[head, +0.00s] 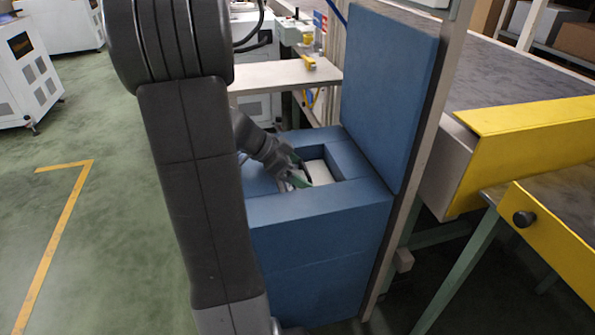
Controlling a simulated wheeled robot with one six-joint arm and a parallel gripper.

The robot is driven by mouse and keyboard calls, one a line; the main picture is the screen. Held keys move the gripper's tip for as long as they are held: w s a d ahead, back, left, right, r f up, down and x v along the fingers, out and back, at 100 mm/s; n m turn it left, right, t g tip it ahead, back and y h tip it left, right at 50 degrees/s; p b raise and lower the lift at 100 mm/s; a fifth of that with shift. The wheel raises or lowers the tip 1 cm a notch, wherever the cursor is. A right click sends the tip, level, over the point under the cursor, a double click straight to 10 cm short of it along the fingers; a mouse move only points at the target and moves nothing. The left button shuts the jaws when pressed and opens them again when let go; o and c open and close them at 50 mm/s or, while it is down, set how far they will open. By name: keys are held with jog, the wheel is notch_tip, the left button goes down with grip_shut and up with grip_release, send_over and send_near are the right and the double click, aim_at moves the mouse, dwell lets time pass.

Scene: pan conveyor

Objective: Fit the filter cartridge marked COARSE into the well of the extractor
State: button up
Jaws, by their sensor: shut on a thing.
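The blue extractor (318,215) stands in the middle of the head view, with a square well in its top and a tall blue panel behind it at the right. A pale, flat-topped block (320,173), which looks like the filter cartridge, is within the well's opening. No COARSE marking can be read. My gripper (300,178) reaches in from the left and is shut on the cartridge at its left side. My arm hides the extractor's left part. How deep the cartridge sits, and whether it touches the walls, cannot be told.
A pale shelf (285,75) stands behind the extractor, with a small yellow item (308,62) on it. A conveyor with a yellow end guard (530,115) is at the right. A yellow-fronted drawer (555,235) is below it. Green floor (110,220) is open at the left.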

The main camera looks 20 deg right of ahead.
jog(key=shift+f+b, duration=0.15)
jog(key=shift+b, duration=0.2)
jog(key=o, duration=1.7)
jog(key=shift+o, duration=0.2)
jog(key=shift+r+p, duration=0.3)
jog(key=shift+p, duration=0.2)
jog(key=p+v, duration=0.3)
jog(key=v, duration=0.8)
jog(key=shift+w+a+r, duration=0.1)
jog(key=shift+a+r, duration=0.1)
jog(key=shift+a, duration=0.15)
jog(key=b+x, duration=0.4)
jog(key=x, duration=0.8)
jog(key=shift+f, duration=0.35)
jog(key=shift+r+p, duration=0.6)
jog(key=shift+r, duration=0.6)
